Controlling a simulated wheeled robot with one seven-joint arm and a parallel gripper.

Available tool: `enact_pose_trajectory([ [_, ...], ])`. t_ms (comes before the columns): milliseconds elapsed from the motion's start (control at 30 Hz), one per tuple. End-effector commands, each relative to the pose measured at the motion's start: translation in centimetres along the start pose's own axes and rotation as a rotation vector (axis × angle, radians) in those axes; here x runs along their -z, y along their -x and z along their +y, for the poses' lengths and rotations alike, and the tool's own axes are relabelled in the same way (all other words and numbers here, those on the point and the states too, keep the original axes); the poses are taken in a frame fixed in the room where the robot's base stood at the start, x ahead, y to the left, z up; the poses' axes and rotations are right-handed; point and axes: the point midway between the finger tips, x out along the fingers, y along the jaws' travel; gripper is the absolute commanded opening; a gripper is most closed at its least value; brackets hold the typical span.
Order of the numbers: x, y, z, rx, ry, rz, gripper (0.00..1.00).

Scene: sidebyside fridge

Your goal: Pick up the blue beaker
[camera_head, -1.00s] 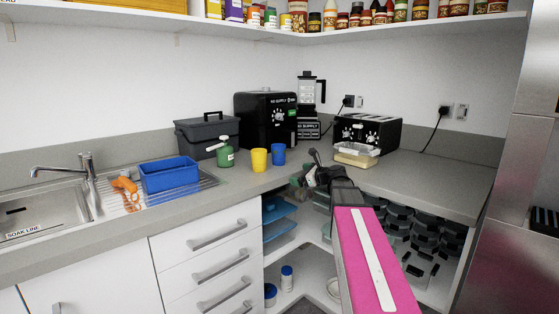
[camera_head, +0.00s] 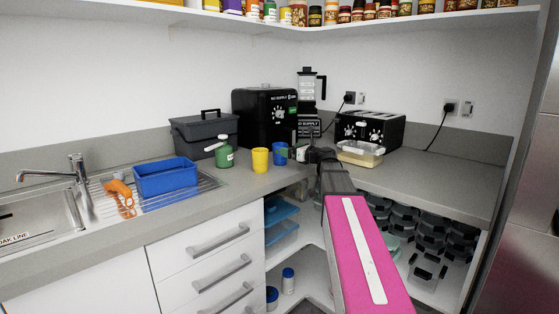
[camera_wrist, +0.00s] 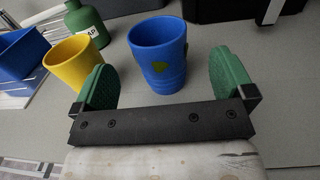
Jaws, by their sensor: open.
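The blue beaker (camera_head: 278,155) stands upright on the grey counter, just right of a yellow beaker (camera_head: 260,160). In the wrist view the blue beaker (camera_wrist: 157,50) shows a small yellow-green mark on its side. My gripper (camera_wrist: 165,75) is open, with one green pad on each side of the blue beaker in the picture and visible gaps to both. I cannot tell how deep the beaker sits between the pads. In the head view my gripper (camera_head: 296,153) is at the beaker's right side and partly covers it.
The yellow beaker (camera_wrist: 76,65) is close to the left pad. A green bottle (camera_head: 224,153), a blue bin (camera_head: 166,180) and a grey box (camera_head: 204,135) stand further left. A food container (camera_head: 360,154) sits before the toaster (camera_head: 369,131). A black oven (camera_head: 264,117) stands behind.

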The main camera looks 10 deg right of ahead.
Motion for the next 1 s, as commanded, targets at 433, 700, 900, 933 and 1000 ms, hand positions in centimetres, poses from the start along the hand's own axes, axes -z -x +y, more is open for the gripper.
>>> enact_pose_trajectory([
  [433,-0.1,-4.5,0.1,-0.001,0.001,0.001,1.0],
  [700,0.0,-7.0,0.2,0.0,0.001,0.001,1.0],
  [900,0.0,-7.0,0.3,0.0,0.001,0.001,0.9],
  [933,0.0,-7.0,0.3,0.0,0.001,0.001,0.8],
  [1000,0.0,-7.0,0.3,0.0,0.001,0.001,0.58],
])
